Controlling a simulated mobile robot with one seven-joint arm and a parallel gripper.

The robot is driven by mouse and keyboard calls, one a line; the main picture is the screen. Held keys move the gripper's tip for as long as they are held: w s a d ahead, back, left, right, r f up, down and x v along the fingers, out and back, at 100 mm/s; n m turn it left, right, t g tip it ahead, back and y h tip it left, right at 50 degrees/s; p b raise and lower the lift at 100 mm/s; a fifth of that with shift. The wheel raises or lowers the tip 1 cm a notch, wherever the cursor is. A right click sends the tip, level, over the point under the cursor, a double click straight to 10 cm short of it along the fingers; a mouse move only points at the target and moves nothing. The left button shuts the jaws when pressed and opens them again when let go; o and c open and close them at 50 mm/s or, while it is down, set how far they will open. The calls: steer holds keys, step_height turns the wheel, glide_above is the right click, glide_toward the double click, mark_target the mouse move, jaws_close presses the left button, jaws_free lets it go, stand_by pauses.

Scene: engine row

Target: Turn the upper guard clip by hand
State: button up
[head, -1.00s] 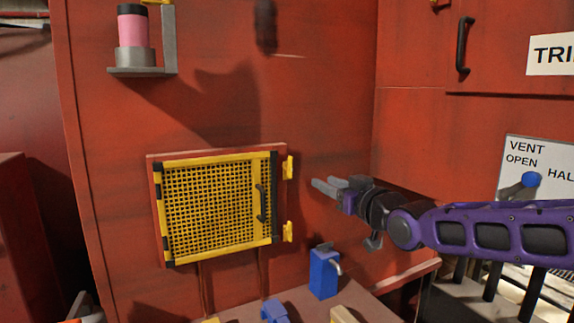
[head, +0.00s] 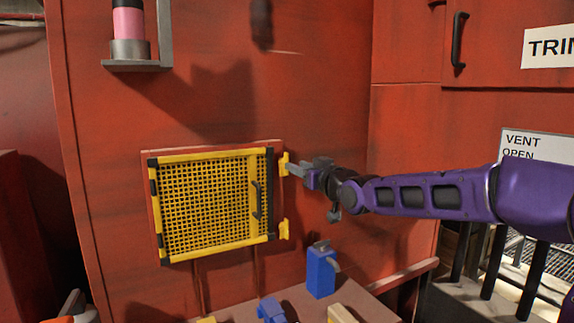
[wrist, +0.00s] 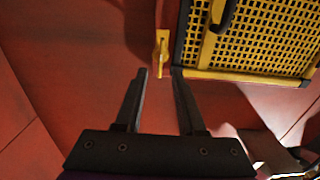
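The upper guard clip (head: 284,164) is a small yellow tab beside the upper right corner of the yellow mesh guard (head: 205,205). In the wrist view, which looks upside down, the clip (wrist: 161,50) stands upright in the picture, just past my fingertips and in line with the gap between them. My gripper (head: 291,169) reaches in from the right, close to the clip. In the wrist view my gripper (wrist: 160,73) is open with nothing held. I cannot tell whether a finger touches the clip. The lower guard clip (head: 284,229) sits below on the same side.
The guard has a black handle (head: 256,200). A pink canister (head: 129,25) is on a bracket at upper left. The red wall around the guard is mostly clear.

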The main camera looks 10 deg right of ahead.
mark_target(287, 161)
steer(key=shift+x, duration=3.4)
steer(key=shift+s, duration=0.1)
jaws_close()
